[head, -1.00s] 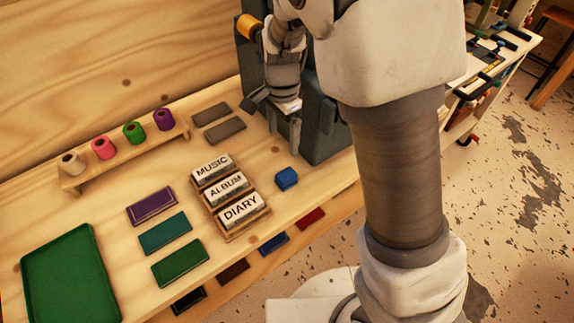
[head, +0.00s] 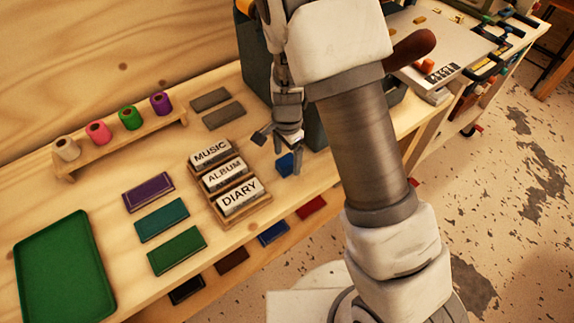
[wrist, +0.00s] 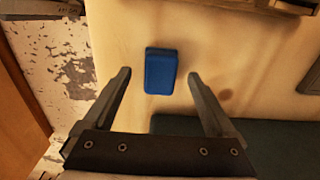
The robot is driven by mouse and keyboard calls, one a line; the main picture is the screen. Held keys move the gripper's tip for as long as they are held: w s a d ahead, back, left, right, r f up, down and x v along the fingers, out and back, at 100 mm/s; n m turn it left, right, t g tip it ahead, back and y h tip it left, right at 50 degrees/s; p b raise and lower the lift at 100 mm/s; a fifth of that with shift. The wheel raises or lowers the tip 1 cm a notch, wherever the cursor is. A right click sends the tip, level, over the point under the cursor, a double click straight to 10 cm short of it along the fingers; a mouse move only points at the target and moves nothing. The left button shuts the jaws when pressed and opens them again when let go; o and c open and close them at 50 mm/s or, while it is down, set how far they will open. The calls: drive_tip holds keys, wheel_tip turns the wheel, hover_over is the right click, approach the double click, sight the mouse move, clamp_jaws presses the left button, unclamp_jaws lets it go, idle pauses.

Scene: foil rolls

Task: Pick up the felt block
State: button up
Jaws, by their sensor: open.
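A small blue block (head: 284,164), which I take to be the felt block, sits on the wooden bench right of the labelled MUSIC, ALBUM and DIARY pieces. My gripper (head: 287,155) hangs over it, pointing down, and partly hides it in the head view. In the wrist view the block (wrist: 161,71) shows whole, between the lines of the two spread fingers of my gripper (wrist: 159,73). The gripper is open and empty. I cannot tell exactly how high the fingertips are above the block.
The labelled pieces sit in a wooden holder (head: 243,220) close left of the block. A dark machine (head: 313,128) stands close behind my gripper. Two grey slabs (head: 224,115), a spool rack (head: 120,148), coloured flat pieces (head: 162,219) and a green tray (head: 63,268) lie further left.

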sight(287, 160)
wheel_tip(287, 160, down, 2)
drive_tip(key=shift+f, duration=0.1)
clamp_jaws()
idle(0.4)
wheel_tip(287, 160, up, 10)
drive_tip(key=shift+r+p, duration=0.15)
drive_tip(key=shift+p, duration=0.85)
drive_tip(key=c, duration=0.7)
unclamp_jaws()
drive_tip(key=c, duration=0.6)
